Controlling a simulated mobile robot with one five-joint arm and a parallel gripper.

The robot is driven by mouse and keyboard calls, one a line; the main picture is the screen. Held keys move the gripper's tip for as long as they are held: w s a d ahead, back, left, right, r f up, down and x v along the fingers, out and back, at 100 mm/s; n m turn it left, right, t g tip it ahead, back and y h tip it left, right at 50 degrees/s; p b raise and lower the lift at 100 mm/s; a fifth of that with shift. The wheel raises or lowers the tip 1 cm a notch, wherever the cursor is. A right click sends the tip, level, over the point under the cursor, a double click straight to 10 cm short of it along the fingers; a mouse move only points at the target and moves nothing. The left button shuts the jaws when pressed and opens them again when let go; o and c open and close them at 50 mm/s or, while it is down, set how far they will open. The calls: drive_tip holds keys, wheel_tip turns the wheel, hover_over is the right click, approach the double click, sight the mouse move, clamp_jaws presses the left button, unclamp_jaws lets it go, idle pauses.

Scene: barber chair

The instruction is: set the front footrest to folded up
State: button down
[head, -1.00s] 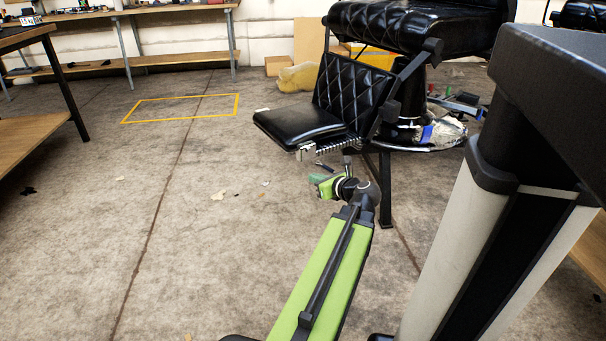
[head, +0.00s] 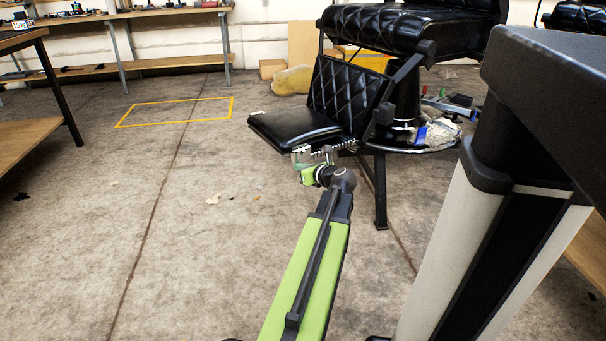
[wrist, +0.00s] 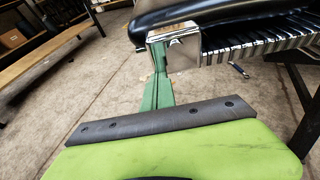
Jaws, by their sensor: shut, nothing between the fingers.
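The front footrest (head: 292,127) of the black barber chair (head: 395,30) is a padded black plate with a ridged metal edge. It sticks out to the left from the quilted leg panel (head: 338,88), roughly level, in the folded-down position. My gripper (head: 308,163) is at the footrest's near edge, just under its metal corner. In the wrist view the shut green fingers (wrist: 157,80) reach up to the underside of the footrest's chrome corner (wrist: 178,38). They hold nothing. I cannot tell whether the fingertips touch the footrest.
A workbench (head: 30,135) stands at the left and a long bench (head: 130,68) at the back wall. Cloths and tools (head: 437,130) lie around the chair base. A yellow floor outline (head: 175,122) marks open floor left of the chair. The floor there is mostly clear.

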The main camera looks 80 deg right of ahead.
drive_tip(key=shift+r, duration=0.45)
drive_tip(key=shift+f, duration=0.1)
